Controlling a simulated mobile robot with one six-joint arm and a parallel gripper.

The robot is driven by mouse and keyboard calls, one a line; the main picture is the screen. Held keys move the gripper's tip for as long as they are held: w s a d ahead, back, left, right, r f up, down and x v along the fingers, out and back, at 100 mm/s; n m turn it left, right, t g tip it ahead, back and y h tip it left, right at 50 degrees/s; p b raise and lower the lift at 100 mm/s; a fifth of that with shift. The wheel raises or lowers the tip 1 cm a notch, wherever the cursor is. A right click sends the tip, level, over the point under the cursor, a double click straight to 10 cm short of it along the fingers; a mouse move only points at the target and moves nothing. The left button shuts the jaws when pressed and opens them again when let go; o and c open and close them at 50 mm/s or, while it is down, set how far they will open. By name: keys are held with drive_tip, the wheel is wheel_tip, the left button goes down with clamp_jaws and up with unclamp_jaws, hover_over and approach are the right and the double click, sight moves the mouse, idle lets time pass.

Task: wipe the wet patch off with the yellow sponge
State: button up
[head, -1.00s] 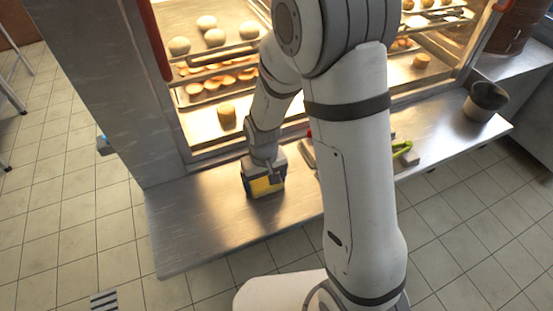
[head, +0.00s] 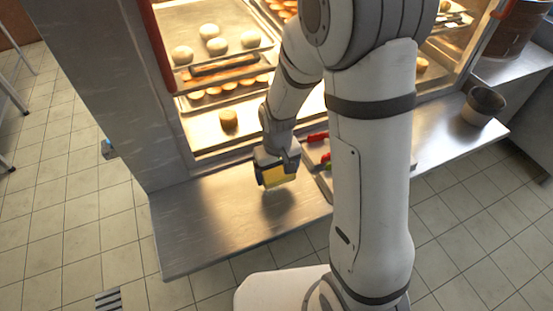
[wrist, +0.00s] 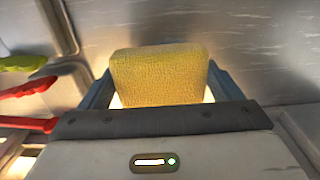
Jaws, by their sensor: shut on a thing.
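The yellow sponge (head: 280,177) is held between the fingers of my gripper (head: 277,175), over the left part of the steel shelf (head: 190,225). A dark shadow lies on the steel below it, and the sponge looks raised clear of the surface. In the wrist view the sponge (wrist: 160,76) fills the space between both fingers, with its textured face toward the camera. I cannot make out a wet patch for certain; the dark area under the sponge may be only shadow, and glare covers the steel.
Right of my gripper lies a board or tray with a red-handled tool (head: 318,137) and a green-handled tool (head: 325,165), partly hidden by my arm. A dark pot (head: 483,105) stands at the shelf's right end. A lit cabinet with buns (head: 215,46) rises behind. The shelf's left part is clear.

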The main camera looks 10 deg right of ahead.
drive_tip(key=shift+r+p, duration=0.95)
drive_tip(key=shift+r, duration=0.6)
drive_tip(key=shift+a+f, duration=0.1)
